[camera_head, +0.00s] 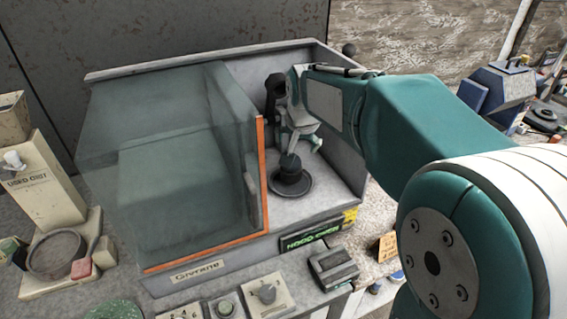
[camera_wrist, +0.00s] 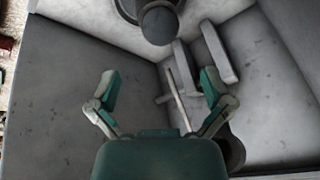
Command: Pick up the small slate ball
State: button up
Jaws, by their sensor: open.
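The small slate ball (camera_head: 290,162) sits on a dark round stand (camera_head: 306,184) inside the hood, near its open right side. In the wrist view, the ball (camera_wrist: 160,24) is at the top centre, with part of the stand (camera_wrist: 127,8) behind it. My gripper (camera_head: 303,138) is inside the hood, just above the ball in the head view. In the wrist view, my gripper (camera_wrist: 158,82) has its two green-tipped fingers spread wide, with nothing between them. The ball lies beyond the fingertips, apart from them.
A glass pane with an orange edge (camera_head: 262,180) covers the hood's left part. The hood's back and right walls (camera_head: 348,150) are close to my gripper. In the wrist view, pale bars (camera_wrist: 218,52) and a dark round thing (camera_wrist: 236,152) are at the right.

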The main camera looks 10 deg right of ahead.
aim_at(297, 164)
jog(key=x, duration=1)
jog(key=shift+w+a, duration=0.1)
jog(key=shift+r, duration=0.1)
jog(key=c, duration=1.2)
